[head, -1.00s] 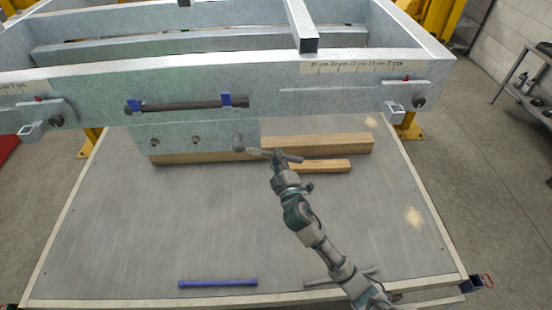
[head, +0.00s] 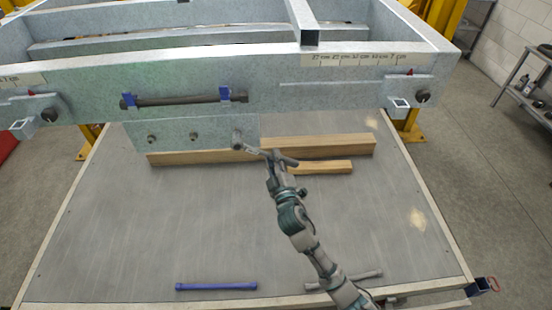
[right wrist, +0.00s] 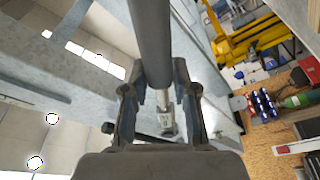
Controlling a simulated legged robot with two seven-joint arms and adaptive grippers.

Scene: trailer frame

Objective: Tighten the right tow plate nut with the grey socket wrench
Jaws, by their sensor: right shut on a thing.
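The tow plate (head: 170,128) is a grey metal plate hanging below the front beam, with a left nut (head: 152,139) and a middle nut (head: 194,136). The grey socket wrench (head: 255,150) has its socket end at the plate's right nut, which it hides. I cannot tell how fully it is seated. My right gripper (head: 275,165) is shut on the wrench, just right of and below the plate's lower right corner. In the right wrist view, the wrench's grey bar (right wrist: 150,40) runs between the fingers. My left gripper is not in view.
Wooden beams (head: 320,146) lie on the grey table (head: 130,220) behind and right of the gripper. A blue bar (head: 215,287) and a grey bar (head: 362,274) lie near the front edge. A dark bar (head: 185,99) sits in blue holders on the frame. The table's middle left is clear.

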